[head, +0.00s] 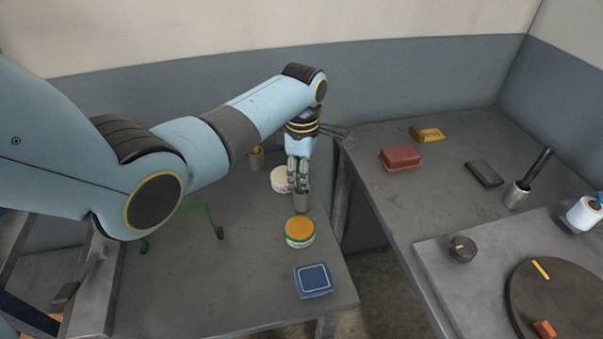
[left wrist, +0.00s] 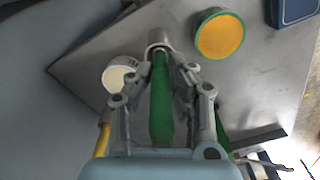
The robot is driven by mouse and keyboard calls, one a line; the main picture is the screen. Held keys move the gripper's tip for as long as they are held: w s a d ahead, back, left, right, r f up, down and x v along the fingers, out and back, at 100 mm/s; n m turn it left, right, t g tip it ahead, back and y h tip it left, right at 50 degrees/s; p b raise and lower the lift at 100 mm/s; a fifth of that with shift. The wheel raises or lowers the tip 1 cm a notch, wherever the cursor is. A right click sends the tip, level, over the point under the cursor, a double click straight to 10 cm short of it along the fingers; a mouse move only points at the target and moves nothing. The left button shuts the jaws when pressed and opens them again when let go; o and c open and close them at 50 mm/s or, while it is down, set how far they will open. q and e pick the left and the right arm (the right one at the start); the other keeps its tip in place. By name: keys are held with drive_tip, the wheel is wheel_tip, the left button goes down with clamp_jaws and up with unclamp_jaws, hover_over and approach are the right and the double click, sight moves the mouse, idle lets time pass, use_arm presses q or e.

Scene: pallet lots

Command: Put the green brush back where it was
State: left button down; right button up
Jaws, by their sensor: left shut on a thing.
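My left gripper (head: 300,184) points down over the left table and is shut on the green brush (left wrist: 161,100). The brush's green handle lies between the two fingers in the left wrist view. Its far end meets the mouth of a small grey metal cup (head: 300,203), which also shows in the left wrist view (left wrist: 159,36). The end appears to be at or inside the cup, but I cannot tell how deep. The fingers hide most of the brush in the head view. My right gripper is not in view.
Close to the cup stand a white round tub (head: 281,180) and a yellow-topped tub with green rim (head: 299,231). Another cup (head: 256,160) stands behind, a green frame (head: 211,212) left, a blue box (head: 313,281) in front. A gap separates the right table (head: 400,205).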

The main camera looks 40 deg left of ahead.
use_arm(q)
drive_tip(key=c, duration=1.5)
unclamp_jaws()
drive_tip(key=shift+f, duration=0.15)
drive_tip(key=shift+o, duration=1.3)
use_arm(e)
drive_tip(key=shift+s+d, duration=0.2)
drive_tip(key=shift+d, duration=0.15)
use_arm(q)
wheel_tip(320, 180, up, 11)
drive_tip(key=shift+w+r, duration=0.1)
drive_tip(key=shift+r, duration=0.55)
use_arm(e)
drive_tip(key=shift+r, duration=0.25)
